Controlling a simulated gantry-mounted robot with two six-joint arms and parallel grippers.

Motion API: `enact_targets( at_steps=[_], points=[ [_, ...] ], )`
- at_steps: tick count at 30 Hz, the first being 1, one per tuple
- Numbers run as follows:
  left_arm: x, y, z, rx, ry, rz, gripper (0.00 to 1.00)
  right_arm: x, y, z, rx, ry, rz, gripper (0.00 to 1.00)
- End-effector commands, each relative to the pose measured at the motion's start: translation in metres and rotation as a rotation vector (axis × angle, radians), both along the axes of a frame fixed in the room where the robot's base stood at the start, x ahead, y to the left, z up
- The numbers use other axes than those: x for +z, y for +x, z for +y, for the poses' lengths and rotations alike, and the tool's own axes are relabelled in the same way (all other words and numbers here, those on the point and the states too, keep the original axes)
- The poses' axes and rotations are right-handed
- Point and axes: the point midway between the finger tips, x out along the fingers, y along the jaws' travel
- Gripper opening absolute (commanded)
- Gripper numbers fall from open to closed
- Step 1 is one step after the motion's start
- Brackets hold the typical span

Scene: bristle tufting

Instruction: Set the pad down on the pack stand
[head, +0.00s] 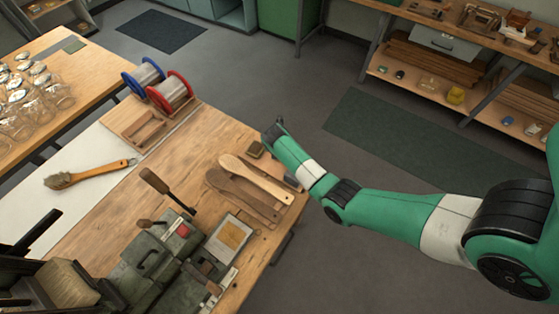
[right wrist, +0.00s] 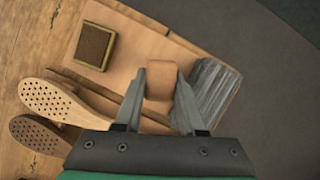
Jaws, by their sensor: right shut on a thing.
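My right gripper (right wrist: 166,82) is shut on a small tan block, which I take to be the pad (right wrist: 160,78), held between its two grey fingers. A pale wooden board (right wrist: 128,32) lies below the gripper, and I cannot tell if the pad touches it. A grey ribbed bundle (right wrist: 210,92) lies on the board just right of the fingers. I cannot say for sure which part is the pack stand. In the head view my right wrist hides the fingertips and the pad. My left gripper is not in view.
A dark square in a brown frame (right wrist: 95,46) sits left of the gripper. Two wooden brush paddles (head: 258,178) lie nearby. Metal equipment (head: 150,255), a brush (head: 90,174) and wire spools (head: 170,91) share the bench. Open floor lies beyond its edge.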

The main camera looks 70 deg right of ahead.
Motion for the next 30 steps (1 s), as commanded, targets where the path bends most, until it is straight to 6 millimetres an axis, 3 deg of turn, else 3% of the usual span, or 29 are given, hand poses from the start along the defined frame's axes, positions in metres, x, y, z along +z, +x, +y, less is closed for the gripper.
enact_targets(
  at_steps=[1, 8, 14, 25, 26, 30],
  points=[
    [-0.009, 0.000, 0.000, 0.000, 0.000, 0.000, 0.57, -0.009, 0.004, -0.004, -0.001, 0.000, 0.000, 0.00],
    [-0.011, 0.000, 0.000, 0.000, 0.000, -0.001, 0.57, -0.013, 0.008, -0.008, 0.000, 0.000, -0.001, 0.00],
    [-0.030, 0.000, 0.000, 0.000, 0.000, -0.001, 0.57, -0.045, 0.009, -0.008, 0.002, 0.001, 0.001, 0.00],
    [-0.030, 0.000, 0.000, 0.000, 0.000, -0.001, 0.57, -0.049, 0.009, -0.008, 0.001, 0.000, -0.001, 0.00],
    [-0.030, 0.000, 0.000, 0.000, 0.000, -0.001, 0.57, -0.049, 0.009, -0.008, 0.001, 0.000, -0.001, 0.41],
    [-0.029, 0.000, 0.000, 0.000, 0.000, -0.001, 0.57, -0.048, 0.009, -0.008, 0.000, 0.000, -0.001, 0.66]
  ],
)
